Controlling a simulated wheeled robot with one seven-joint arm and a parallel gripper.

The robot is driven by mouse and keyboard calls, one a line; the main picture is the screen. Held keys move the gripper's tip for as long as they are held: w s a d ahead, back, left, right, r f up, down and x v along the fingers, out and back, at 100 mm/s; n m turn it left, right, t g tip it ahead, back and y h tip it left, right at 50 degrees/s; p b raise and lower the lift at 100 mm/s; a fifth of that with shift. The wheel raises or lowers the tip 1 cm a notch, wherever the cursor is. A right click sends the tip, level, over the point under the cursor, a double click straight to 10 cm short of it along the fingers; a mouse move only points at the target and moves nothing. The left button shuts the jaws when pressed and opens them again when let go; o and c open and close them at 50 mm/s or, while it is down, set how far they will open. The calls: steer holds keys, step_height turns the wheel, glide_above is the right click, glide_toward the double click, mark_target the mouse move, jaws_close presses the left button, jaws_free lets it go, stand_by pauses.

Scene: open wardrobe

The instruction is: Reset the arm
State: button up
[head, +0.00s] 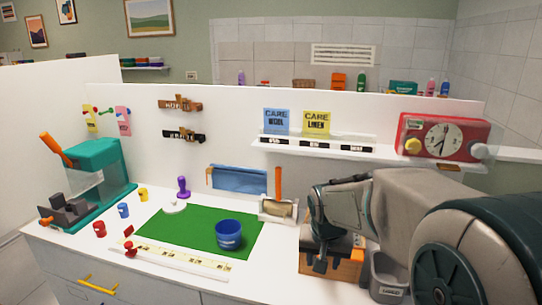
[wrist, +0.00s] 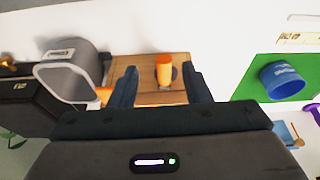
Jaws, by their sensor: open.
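My gripper (head: 320,262) is at the right of the counter in the head view, pointing down over a wooden box (head: 345,266). In the wrist view the two dark fingers of my gripper (wrist: 160,78) are spread apart. An orange cylinder (wrist: 164,72) on the wooden box (wrist: 145,95) shows between them. I see no contact between the fingers and the cylinder, and nothing is held. My arm reaches in from the right side of the head view and hides part of the box.
A grey bin (head: 388,277) stands right beside the box. A blue bowl (head: 229,234) sits on a green mat (head: 180,236) to the left. A teal machine (head: 98,172) stands far left. A shelf (head: 330,150) and red clock unit (head: 442,137) are above, behind my arm.

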steer(key=s+r+n, duration=0.1)
steer(key=s+n, duration=0.2)
steer(key=s, duration=1.5)
steer(key=shift+s+a+y, duration=0.15)
steer(key=shift+s+y, duration=0.1)
steer(key=shift+y, duration=0.15)
stand_by(0.4)
